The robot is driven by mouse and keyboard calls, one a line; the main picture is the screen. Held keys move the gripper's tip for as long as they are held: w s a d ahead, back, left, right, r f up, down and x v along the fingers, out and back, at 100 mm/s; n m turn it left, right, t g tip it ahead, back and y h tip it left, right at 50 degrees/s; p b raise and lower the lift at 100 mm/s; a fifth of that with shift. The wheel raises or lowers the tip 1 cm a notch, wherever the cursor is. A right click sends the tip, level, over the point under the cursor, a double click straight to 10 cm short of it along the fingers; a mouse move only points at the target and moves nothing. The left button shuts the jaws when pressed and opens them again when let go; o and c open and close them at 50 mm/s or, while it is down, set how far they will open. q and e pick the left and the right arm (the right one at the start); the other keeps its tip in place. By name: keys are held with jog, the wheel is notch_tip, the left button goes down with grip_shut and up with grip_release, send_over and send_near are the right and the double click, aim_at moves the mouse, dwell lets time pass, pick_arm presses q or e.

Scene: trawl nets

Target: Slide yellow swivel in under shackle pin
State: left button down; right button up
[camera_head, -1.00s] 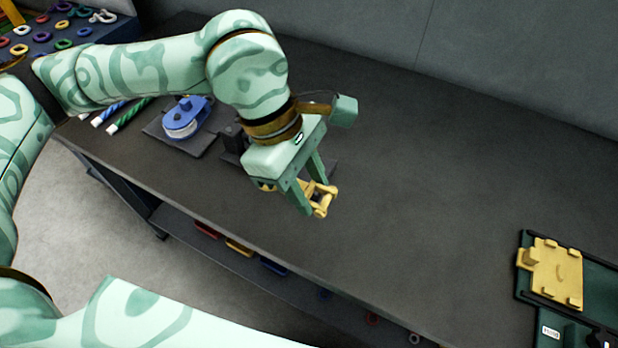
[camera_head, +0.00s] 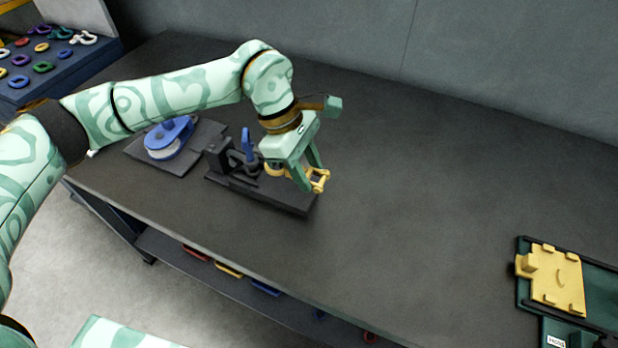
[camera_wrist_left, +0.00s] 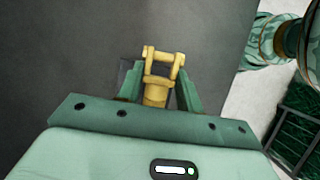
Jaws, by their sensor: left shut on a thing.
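The yellow swivel (camera_head: 320,181) is in my left gripper (camera_head: 311,178), which is shut on it. Its forked end sticks out past the fingertips, and in the left wrist view the swivel (camera_wrist_left: 155,95) lies between both fingers (camera_wrist_left: 160,88). A blue upright piece (camera_head: 247,146), which looks like the shackle, stands in a black fixture (camera_head: 218,157) left of the gripper. The gripper is over the right end of the fixture's dark base (camera_head: 292,201), apart from the blue piece. The shackle's pin is too small to make out. My right gripper is out of view.
A blue block with a pale wheel (camera_head: 168,138) lies on a dark plate left of the fixture. A green tray (camera_head: 600,290) with a yellow plate (camera_head: 556,279) is at the right. A rack of coloured rings (camera_head: 43,67) stands far left. The middle bench (camera_head: 420,180) is clear.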

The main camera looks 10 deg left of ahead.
aim_at(309, 177)
pick_arm(q)
jog(key=shift+w+f, duration=0.45)
jog(key=shift+f, duration=0.05)
jog(key=f, duration=0.3)
jog(key=shift+w+f+b, duration=0.25)
jog(key=shift+w+b, duration=0.1)
jog(key=shift+w, duration=0.05)
jog(key=shift+a, duration=0.1)
jog(key=shift+f, duration=0.2)
jog(key=c, duration=0.9)
grip_release()
jog(key=shift+s, duration=0.1)
